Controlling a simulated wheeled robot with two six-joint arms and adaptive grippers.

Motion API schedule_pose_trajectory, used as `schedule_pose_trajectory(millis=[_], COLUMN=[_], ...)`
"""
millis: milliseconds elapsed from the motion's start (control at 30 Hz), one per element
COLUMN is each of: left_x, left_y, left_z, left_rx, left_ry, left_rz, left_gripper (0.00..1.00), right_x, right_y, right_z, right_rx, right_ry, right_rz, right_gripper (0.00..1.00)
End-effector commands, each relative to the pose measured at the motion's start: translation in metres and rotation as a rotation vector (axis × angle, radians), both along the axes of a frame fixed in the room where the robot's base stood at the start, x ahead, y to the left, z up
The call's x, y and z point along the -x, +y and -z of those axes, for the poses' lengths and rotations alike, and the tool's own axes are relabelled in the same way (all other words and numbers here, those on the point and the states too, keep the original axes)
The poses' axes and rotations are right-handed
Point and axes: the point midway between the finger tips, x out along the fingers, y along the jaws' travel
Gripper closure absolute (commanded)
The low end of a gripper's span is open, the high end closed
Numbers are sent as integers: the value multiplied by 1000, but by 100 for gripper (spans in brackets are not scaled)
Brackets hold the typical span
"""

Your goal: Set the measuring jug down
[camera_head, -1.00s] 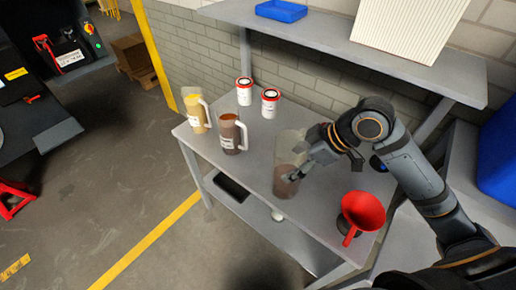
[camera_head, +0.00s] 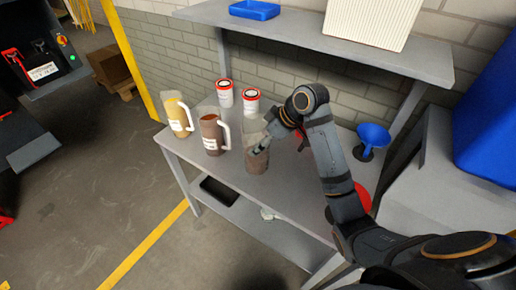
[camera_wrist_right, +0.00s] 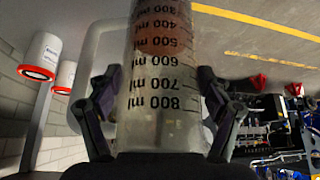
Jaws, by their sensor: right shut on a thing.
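The measuring jug (camera_head: 257,162) is clear with a brownish lower part. It stands roughly upright over the grey table (camera_head: 290,196), beside the brown-filled jug; I cannot tell if its base touches the table top. My right gripper (camera_head: 262,148) is shut on it from the right. In the right wrist view the jug (camera_wrist_right: 160,72) fills the middle, its millilitre scale upside down, with the fingers of my right gripper (camera_wrist_right: 160,100) on either side. Its handle (camera_wrist_right: 92,62) shows at the left there. My left gripper is not in view.
A brown-filled jug (camera_head: 211,136) and a yellow-filled jug (camera_head: 178,116) stand to the left. Two red-lidded white tubs (camera_head: 225,94) (camera_head: 251,101) stand behind. A red funnel (camera_head: 363,197) is mostly hidden by my arm; a blue funnel (camera_head: 373,138) stands at the right.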

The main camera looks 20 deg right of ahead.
Motion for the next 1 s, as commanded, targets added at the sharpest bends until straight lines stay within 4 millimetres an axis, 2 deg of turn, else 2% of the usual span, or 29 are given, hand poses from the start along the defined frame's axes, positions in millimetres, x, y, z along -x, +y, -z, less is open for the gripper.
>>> schedule_pose_trajectory(millis=[100,267,467,600,700,1000], left_x=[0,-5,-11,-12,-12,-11], left_y=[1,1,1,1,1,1], left_z=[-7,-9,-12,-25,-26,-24], left_rx=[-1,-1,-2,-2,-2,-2], left_ry=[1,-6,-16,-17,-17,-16], left_rz=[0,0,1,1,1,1], left_gripper=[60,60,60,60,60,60], right_x=[-18,-32,-38,-38,-38,-38], right_y=[-3,-5,-6,-7,-7,-7], right_z=[24,41,49,70,79,83], right_rx=[-1,0,0,1,1,1], right_ry=[7,3,3,6,3,1], right_rz=[1,0,1,0,0,0], right_gripper=[78,78,78,78,78,78])
